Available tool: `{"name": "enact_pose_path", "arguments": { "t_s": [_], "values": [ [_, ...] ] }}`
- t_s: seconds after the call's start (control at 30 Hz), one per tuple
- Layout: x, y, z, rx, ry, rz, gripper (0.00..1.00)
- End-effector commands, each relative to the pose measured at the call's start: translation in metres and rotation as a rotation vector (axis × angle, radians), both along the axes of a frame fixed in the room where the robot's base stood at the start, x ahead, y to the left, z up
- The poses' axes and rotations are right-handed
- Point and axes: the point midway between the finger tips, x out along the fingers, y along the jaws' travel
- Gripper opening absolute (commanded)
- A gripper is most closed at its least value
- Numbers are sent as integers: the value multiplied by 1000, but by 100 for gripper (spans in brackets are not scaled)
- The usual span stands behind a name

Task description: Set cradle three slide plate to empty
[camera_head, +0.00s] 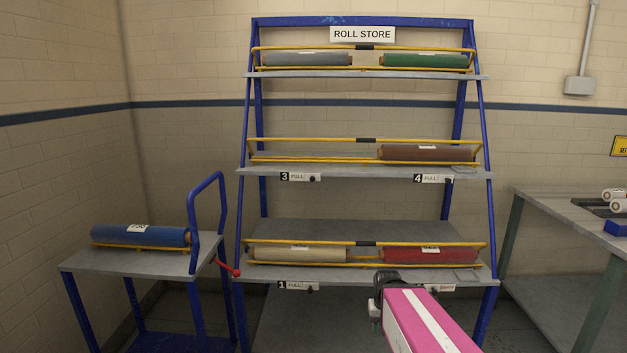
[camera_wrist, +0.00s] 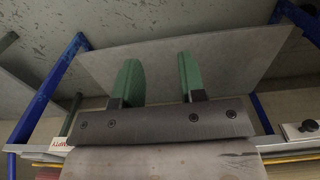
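Cradle three (camera_head: 310,160) is the left bay of the middle shelf, and no roll lies in it. Its slide plate (camera_head: 298,177) sits on the shelf's front edge beside the number 3, with a black knob at its right end. The plate appears to read FULL. My gripper (camera_head: 382,285) is lower and to the right, in front of the bottom shelf, apart from this plate. In the wrist view my gripper (camera_wrist: 158,78) has its two green fingers spread, with nothing between them. Cradle three's plate cannot be made out in the wrist view.
The roll store rack (camera_head: 362,22) has three shelves. A brown roll (camera_head: 427,153) lies right of cradle three. Cream (camera_head: 300,254) and red (camera_head: 429,255) rolls lie below. A trolley with a blue roll (camera_head: 140,235) stands left, a table (camera_head: 560,205) right.

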Motion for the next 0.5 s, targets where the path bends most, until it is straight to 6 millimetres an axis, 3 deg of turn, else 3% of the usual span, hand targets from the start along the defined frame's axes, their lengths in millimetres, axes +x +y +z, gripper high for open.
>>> {"name": "enact_pose_path", "arguments": {
  "t_s": [0.03, 0.1, 0.27, 0.5],
  "values": [
    [1, 0, 0, 1, -1, -1, 20],
    [6, 1, 3, 8, -4, -7, 0],
    [42, 10, 24, 62, -25, -50, 0],
    [117, 33, 89, 203, -64, -143, 0]
  ]
}}
